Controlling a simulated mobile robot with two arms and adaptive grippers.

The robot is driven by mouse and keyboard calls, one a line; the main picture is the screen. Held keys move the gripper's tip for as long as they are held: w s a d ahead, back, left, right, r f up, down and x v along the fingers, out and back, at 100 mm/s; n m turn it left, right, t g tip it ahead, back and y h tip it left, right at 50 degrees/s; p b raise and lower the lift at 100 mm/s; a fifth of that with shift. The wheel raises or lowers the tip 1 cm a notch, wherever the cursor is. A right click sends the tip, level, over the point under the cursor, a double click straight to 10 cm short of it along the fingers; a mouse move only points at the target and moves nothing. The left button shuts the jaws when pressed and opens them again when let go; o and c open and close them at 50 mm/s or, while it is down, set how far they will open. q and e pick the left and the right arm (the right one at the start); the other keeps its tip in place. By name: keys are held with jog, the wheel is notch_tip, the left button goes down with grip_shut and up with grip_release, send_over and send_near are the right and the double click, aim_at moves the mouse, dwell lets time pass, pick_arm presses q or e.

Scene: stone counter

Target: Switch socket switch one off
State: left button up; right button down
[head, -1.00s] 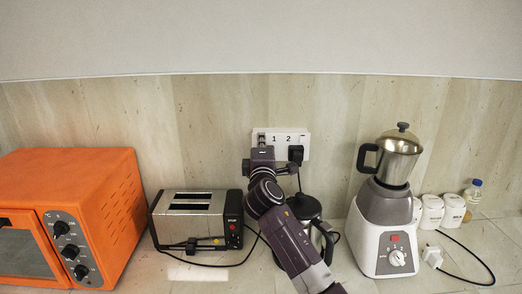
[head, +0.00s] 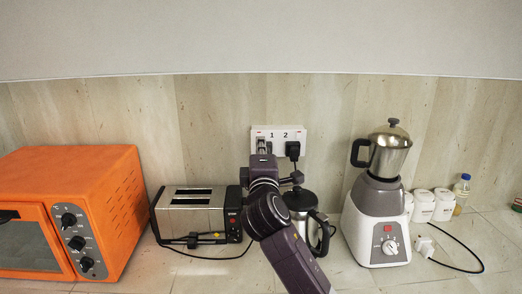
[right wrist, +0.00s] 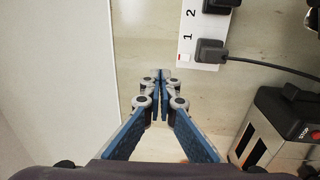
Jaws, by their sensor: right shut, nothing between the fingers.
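The white double socket (head: 285,130) is on the back wall, marked 1 and 2; it also shows at the top of the right wrist view (right wrist: 186,56). A black plug (right wrist: 210,51) sits in socket one and another (head: 293,150) in socket two. A small reddish mark shows beside plug one in the wrist view; the position of switch one is too small to tell. My right gripper (right wrist: 162,76) is shut and empty, apart from the socket in the wrist view. In the head view it (head: 262,150) covers part of the area below socket one. My left gripper is not in view.
A toaster (head: 190,216) stands left of my right arm, with an orange oven (head: 90,200) farther left. A metal kettle (head: 300,202) is close on the arm's right, then a blender (head: 377,220), white canisters (head: 424,207) and a bottle (head: 461,190). Cables lie on the counter.

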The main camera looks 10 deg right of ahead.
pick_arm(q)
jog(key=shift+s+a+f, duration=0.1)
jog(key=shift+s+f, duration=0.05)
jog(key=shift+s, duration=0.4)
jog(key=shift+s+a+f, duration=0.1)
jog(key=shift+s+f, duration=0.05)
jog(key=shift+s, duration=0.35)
pick_arm(e)
jog(key=shift+s+a, duration=0.15)
jog(key=shift+s, duration=0.55)
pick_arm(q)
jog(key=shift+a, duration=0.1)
